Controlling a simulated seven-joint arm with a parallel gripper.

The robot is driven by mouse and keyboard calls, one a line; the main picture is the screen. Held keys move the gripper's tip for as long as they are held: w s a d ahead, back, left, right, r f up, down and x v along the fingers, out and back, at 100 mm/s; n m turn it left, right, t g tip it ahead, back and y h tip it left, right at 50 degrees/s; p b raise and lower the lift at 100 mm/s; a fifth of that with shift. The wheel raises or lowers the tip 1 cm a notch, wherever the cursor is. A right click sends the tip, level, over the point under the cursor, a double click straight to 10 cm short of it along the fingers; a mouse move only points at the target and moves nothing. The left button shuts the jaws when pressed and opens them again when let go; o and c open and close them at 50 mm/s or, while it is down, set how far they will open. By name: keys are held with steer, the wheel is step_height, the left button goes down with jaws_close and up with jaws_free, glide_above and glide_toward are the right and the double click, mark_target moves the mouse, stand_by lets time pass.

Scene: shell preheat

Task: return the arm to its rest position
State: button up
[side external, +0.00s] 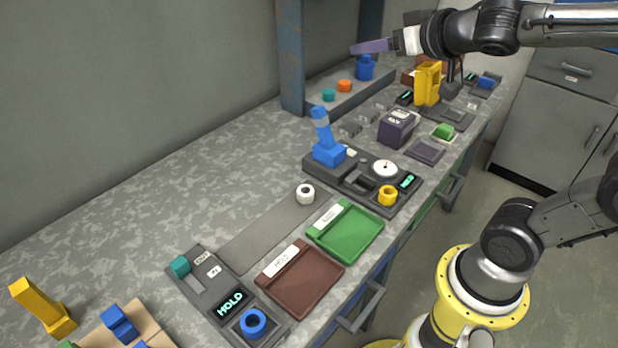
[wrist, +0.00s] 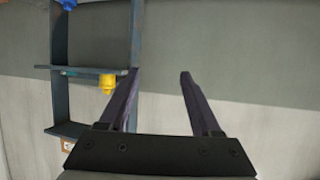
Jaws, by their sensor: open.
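My gripper (side external: 372,46) is at the upper middle of the side view, raised above the far part of the bench and pointing left toward the wall. In the wrist view my gripper (wrist: 158,82) shows two dark purple fingers set well apart, with nothing between them. My arm reaches in from the upper right of the side view.
The bench (side external: 150,205) below holds a brown tray (side external: 305,290), a green tray (side external: 352,235), a gauge station with a blue lever (side external: 328,150) and a yellow stand (side external: 427,85). A blue post (side external: 290,60) rises near the wall, left of my gripper.

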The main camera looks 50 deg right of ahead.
steer(key=s+a+f+n+g+y, duration=0.1)
steer(key=s+a+f+g, duration=0.2)
steer(key=s+f, duration=0.3)
steer(key=s+a+f+n+g+y, duration=0.2)
steer(key=s+a+f+g, duration=0.1)
steer(key=s, duration=0.7)
step_height(320, 180, down, 3)
steer(key=shift+s+a+r+g, duration=0.15)
steer(key=shift+s+a+g, duration=0.1)
steer(key=shift+g, duration=0.35)
